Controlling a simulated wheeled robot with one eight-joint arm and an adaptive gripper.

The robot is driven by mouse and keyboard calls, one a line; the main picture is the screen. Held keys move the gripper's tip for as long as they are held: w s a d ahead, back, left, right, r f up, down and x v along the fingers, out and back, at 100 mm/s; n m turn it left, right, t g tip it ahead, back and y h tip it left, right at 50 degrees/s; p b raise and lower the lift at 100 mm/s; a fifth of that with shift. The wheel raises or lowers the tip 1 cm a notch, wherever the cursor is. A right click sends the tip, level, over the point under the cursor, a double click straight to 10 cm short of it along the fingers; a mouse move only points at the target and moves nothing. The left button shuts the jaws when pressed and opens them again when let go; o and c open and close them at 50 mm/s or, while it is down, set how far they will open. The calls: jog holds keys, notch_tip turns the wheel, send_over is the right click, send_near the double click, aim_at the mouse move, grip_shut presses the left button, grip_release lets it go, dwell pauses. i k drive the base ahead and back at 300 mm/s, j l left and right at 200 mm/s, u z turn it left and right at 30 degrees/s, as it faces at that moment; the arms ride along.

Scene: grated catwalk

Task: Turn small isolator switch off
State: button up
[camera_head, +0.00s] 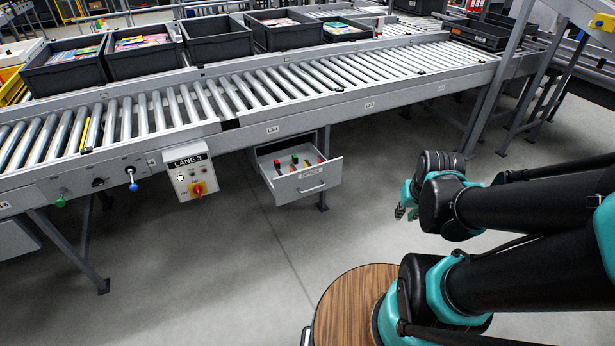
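The box hangs from the front rail of a roller conveyor, left of the middle of the view. The knob is too small to read its position for sure. My gripper (402,211) is at the end of my arm, right of the middle, well to the right of the switch and apart from it. Its fingers are small and partly hidden by the wrist, so I cannot tell if they are open.
An open grey drawer (305,178) with small coloured parts juts out between the box and my gripper. Left of the box are a blue knob (132,186) and a green knob (61,201). Black bins (218,42) stand behind the rollers. The floor in front is clear.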

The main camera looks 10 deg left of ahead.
aim_at(199, 192)
jog(key=u, duration=1.45)
